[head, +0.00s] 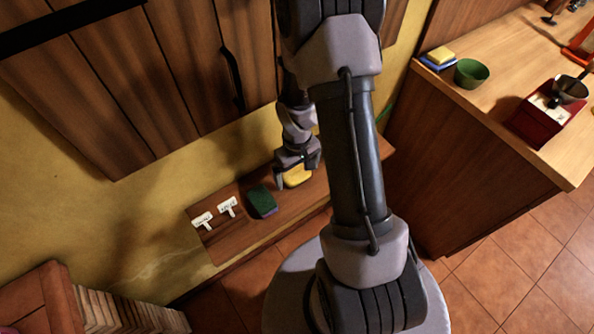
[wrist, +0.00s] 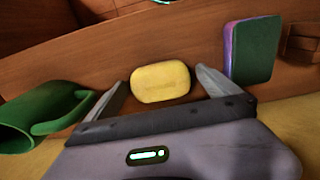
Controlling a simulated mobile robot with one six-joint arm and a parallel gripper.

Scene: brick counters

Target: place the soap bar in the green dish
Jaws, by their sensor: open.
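A yellow soap bar (head: 298,177) lies on the low wooden shelf by the wall. In the wrist view the soap bar (wrist: 160,82) sits between the spread fingertips, with gaps on both sides. My gripper (head: 297,169) is open over it and holds nothing; its fingers also show in the wrist view (wrist: 161,84). A green bowl-like dish (head: 471,74) stands on the wooden counter at the right, away from my gripper, and looks empty.
A green and purple sponge-like block (wrist: 252,50) lies beside the right finger. A green mug-like object (wrist: 40,118) is near the left finger. Small white signs (head: 228,206) stand on the shelf. A yellow-and-blue block (head: 438,57) and a red grinder-like box (head: 548,115) flank the dish.

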